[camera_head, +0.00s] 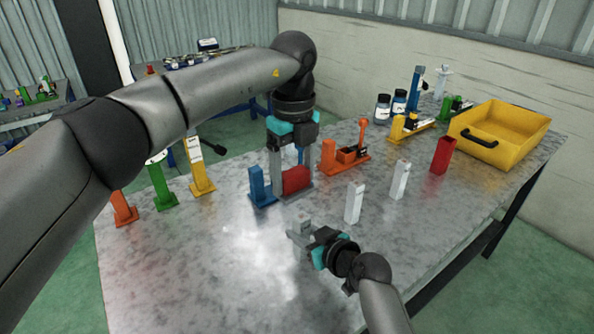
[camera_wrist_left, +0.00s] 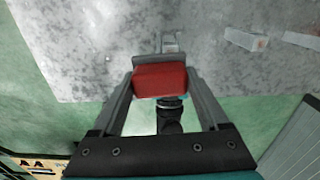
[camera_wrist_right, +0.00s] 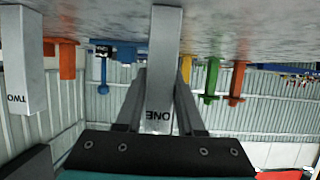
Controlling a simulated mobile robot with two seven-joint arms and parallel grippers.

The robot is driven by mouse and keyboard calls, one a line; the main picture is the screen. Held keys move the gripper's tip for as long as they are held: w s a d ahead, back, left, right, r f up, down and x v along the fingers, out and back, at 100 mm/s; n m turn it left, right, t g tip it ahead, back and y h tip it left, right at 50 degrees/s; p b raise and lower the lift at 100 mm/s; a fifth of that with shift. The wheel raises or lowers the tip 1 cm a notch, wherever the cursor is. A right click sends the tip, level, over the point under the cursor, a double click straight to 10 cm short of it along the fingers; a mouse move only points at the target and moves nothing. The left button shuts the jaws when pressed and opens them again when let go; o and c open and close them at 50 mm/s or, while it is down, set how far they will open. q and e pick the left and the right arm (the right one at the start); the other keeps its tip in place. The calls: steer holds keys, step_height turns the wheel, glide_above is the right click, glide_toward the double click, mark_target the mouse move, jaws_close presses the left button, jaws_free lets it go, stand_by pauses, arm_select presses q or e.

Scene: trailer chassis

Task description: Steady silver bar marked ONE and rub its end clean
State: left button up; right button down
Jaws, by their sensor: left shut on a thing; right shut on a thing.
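The silver bar marked ONE (camera_wrist_right: 165,60) stands upright on the table in the right wrist view, its lettering upside down there. My right gripper (camera_wrist_right: 158,100) is shut on it near its marked upper end. In the head view, my right gripper (camera_head: 302,232) is low at the table's front middle, and the bar is small there. My left gripper (camera_head: 292,172) is shut on a red block (camera_head: 297,179), pointing down beyond the bar. The block (camera_wrist_left: 160,80) fills the jaws of my left gripper (camera_wrist_left: 160,88) in the left wrist view. It looks apart from the bar in the head view.
Two pale bars (camera_head: 355,203) (camera_head: 399,180) and a red one (camera_head: 442,156) stand to the right; one bar (camera_wrist_right: 22,65) reads TWO. A blue stand (camera_head: 261,187) and an orange holder (camera_head: 345,157) are near my left gripper. A yellow bin (camera_head: 499,134) stands far right.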

mark_target(294, 192)
arm_select(q)
step_height(294, 192, down, 7)
steer(key=shift+w+d+f, duration=0.15)
steer(key=shift+w+d, duration=0.05)
steer(key=shift+d, duration=0.05)
steer(key=shift+w+d+f, duration=0.15)
steer(key=shift+w+d, duration=0.05)
steer(key=shift+d, duration=0.1)
steer(key=shift+c, duration=0.8)
steer(key=shift+w+d, duration=0.5)
steer(key=shift+d, duration=0.1)
steer(key=r, duration=0.1)
steer(key=s+a+r, duration=0.1)
steer(key=a+r, duration=0.1)
steer(key=shift+s+a+r, duration=0.1)
steer(key=shift+s+r, duration=0.05)
steer(key=shift+s, duration=0.25)
steer(key=shift+r, duration=2.45)
